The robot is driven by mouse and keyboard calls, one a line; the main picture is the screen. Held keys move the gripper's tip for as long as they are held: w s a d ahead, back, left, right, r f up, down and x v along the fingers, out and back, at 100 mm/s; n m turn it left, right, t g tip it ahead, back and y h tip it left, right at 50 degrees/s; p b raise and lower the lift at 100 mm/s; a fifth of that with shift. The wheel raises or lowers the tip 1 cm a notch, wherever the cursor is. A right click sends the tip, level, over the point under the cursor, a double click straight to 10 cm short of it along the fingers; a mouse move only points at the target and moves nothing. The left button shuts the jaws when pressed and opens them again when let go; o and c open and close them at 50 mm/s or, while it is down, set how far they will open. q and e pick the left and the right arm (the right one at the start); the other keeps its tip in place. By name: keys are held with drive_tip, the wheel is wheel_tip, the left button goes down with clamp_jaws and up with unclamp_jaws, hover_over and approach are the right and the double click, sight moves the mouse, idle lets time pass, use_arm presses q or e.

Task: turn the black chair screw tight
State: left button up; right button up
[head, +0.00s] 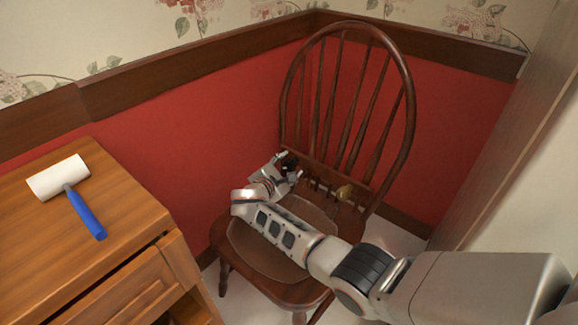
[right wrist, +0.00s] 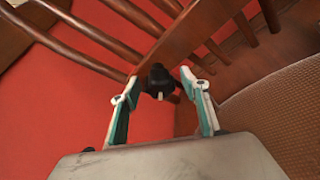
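The dark wooden chair (head: 253,250) stands in the corner, its spindle back against the red wall. The black chair screw (right wrist: 160,79) is a dark knob with a pale tip, at the back's lower rail in the right wrist view. In the head view the black knob (head: 289,161) shows at the fingers. My right gripper (head: 289,168) reaches over the seat to this rail. In the right wrist view its two fingers are apart, one on each side of the screw, with visible gaps. The screw's far end is hidden. My left gripper is in no view.
A wooden cabinet (head: 115,220) stands at the left with a blue-handled lint roller (head: 82,208) on top. A small brass-coloured piece (head: 345,192) is near the back right of the seat. Walls close in behind and at the right.

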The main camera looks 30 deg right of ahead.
drive_tip(key=v, duration=1.2)
drive_tip(key=shift+r, duration=0.1)
